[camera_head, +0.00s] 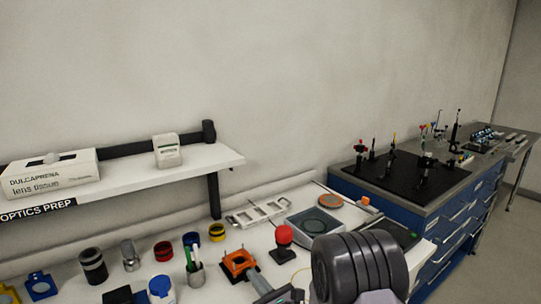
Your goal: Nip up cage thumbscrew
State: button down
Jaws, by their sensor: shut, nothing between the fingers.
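I cannot make out the cage thumbscrew in the head view; it is too small or hidden. An orange bracket-like part (239,264) with small posts sits on the white bench, and I cannot tell whether it belongs to the cage. A large dark ribbed cylinder (360,266), which looks like part of my arm, fills the lower right and covers some of the bench. My gripper's fingers do not show.
A red-topped knob (284,236), pen cup (195,273) and several small jars stand on the white bench. A shelf (205,165) with a tissue box (48,174) overhangs it. A blue cabinet (412,210) with a black breadboard (408,173) stands at right.

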jog(key=shift+s+f, duration=0.1)
jog(key=shift+f, duration=0.15)
jog(key=shift+d+f, duration=0.1)
jog(key=shift+d, duration=0.2)
dwell(0.4)
